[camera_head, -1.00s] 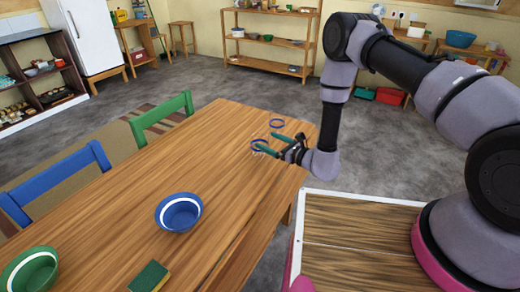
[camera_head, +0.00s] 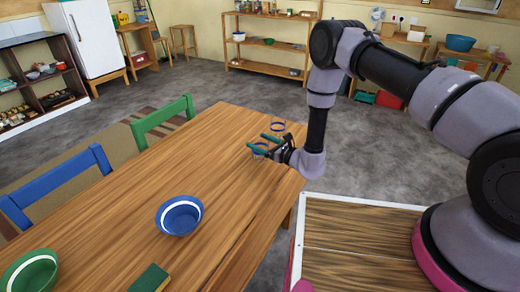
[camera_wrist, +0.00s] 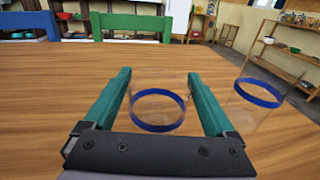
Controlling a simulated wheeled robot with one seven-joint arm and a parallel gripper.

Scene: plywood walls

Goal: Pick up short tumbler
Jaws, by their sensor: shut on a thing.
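A clear short tumbler with a blue band (camera_wrist: 158,110) is between the two teal fingers of my gripper (camera_wrist: 160,95) in the wrist view. The fingers are shut on its sides. In the head view my gripper (camera_head: 266,142) is at the far right end of the table, and the held tumbler (camera_head: 259,148) shows as a faint blue ring. A second clear glass with a blue band (camera_wrist: 259,93) stands apart to the right in the wrist view; it also shows behind the gripper in the head view (camera_head: 278,126). Whether the held tumbler touches the table is unclear.
On the wooden table (camera_head: 130,225) are a blue bowl (camera_head: 180,216), a green bowl (camera_head: 30,272) and a green sponge-like block (camera_head: 149,278). A blue chair (camera_head: 58,180) and a green chair (camera_head: 163,119) stand along the left edge.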

